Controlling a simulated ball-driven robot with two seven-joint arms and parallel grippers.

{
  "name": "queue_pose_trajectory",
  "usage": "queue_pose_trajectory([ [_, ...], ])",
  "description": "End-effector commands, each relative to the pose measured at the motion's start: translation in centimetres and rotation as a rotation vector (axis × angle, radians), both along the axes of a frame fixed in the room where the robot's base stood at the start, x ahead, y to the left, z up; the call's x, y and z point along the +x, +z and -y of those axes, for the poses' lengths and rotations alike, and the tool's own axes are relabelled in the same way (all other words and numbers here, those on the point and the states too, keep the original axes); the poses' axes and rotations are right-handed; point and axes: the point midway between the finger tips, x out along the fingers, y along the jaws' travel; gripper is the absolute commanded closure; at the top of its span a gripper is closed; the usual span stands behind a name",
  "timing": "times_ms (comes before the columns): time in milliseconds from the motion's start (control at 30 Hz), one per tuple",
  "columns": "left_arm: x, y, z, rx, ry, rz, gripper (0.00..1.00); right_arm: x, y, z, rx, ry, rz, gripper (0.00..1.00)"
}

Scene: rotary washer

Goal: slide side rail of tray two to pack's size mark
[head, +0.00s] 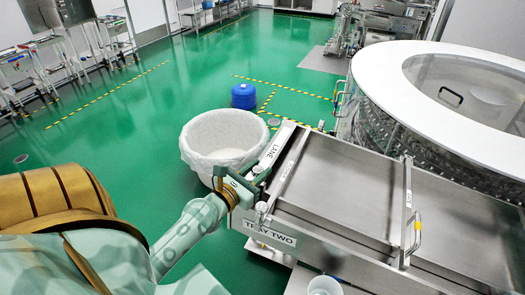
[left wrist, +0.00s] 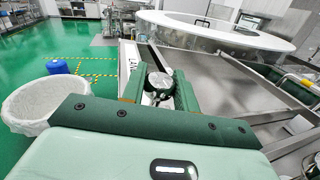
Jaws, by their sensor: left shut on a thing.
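Tray two is a flat steel tray (head: 340,185) with a "TRAY TWO" label (head: 270,234) on its near side. A pale strip marked "LANE" (head: 273,154) runs along its left edge, beside a slim side rail (head: 290,163). My left gripper (head: 257,180) is at this left edge. In the left wrist view its dark green fingers (left wrist: 160,90) are shut around a round metal knob (left wrist: 160,81). How the knob joins the rail is hidden by the fingers. I cannot make out a size mark or a pack. My right gripper is not in view.
A white lined bin (head: 222,135) stands close to the left of the tray. A rail with a yellow-marked handle (head: 417,228) crosses the tray's right part. The round washer (head: 450,90) rises behind. A blue drum (head: 244,96) stands on the open green floor.

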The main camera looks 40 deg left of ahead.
Motion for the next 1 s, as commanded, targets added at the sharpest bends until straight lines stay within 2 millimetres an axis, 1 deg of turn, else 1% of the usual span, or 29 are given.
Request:
queue_pose_trajectory([
  [133,-0.4,0.2,0.1,0.002,-0.001,0.005,1.00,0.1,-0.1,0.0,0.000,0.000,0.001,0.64],
  [300,-0.4,0.2,0.1,0.002,0.000,0.004,1.00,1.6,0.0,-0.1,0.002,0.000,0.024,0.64],
  [400,-0.4,0.2,0.1,0.002,0.000,0.004,1.00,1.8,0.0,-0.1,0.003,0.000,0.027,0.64],
  [433,-0.4,0.2,0.1,0.002,0.000,0.004,0.62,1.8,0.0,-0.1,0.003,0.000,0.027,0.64],
  [467,-0.4,0.2,0.1,0.002,0.000,0.004,0.53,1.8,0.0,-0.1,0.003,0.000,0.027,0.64],
  [500,-0.4,0.2,0.1,0.002,0.000,0.004,0.49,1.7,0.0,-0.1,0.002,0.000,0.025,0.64],
  [733,-0.4,0.3,0.1,0.002,0.000,0.006,0.49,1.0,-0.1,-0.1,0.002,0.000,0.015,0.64],
  [833,-0.8,0.2,0.1,0.002,0.000,0.006,0.49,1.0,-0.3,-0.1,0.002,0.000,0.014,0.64],
  [933,-2.0,0.0,0.2,0.002,0.001,0.004,0.49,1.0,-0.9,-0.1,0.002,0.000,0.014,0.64],
  [1000,-3.5,-0.2,0.2,0.003,0.001,0.002,0.49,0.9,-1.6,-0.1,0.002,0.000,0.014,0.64],
])
